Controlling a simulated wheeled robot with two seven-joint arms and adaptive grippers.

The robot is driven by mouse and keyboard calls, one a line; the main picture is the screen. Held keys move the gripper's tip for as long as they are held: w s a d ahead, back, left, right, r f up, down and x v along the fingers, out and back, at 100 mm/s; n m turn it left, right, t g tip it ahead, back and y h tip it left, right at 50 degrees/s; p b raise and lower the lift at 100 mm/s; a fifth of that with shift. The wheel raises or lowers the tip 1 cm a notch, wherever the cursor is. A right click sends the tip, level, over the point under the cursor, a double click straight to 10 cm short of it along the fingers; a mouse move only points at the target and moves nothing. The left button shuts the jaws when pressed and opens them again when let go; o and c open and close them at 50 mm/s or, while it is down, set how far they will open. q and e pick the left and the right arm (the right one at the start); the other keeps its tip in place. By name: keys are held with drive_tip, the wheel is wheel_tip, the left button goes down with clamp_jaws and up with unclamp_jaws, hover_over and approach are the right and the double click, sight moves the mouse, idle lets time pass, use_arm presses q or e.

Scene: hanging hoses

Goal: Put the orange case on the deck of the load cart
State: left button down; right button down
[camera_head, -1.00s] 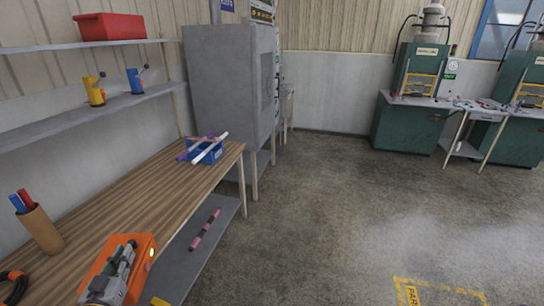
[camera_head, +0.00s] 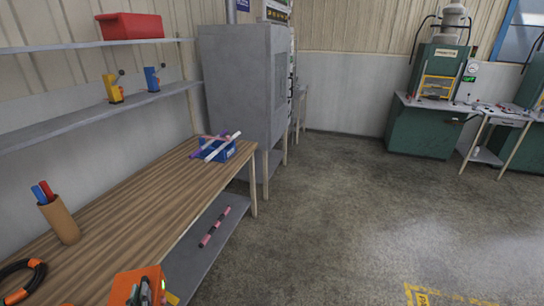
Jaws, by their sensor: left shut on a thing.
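The orange case (camera_head: 124,286) shows at the bottom edge of the head view, in front of the wooden bench, with a small green light on its right side. My left gripper (camera_head: 140,293) is over the case and shut on it; most of the gripper and the lower part of the case are cut off by the frame. Whether the case touches the bench cannot be told. My right gripper is out of view. The load cart is not in view.
The wooden bench (camera_head: 130,222) holds a cork cup (camera_head: 62,221) with markers, a black and orange coil (camera_head: 22,278) and a blue box (camera_head: 218,153) with tubes. A lower shelf (camera_head: 215,250) carries a pink-and-black rod. Open floor (camera_head: 345,210) lies right, with yellow marking.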

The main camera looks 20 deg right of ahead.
use_arm(q)
drive_tip(key=shift+s+f, duration=0.3)
drive_tip(key=shift+s, duration=0.15)
drive_tip(key=shift+r, duration=0.15)
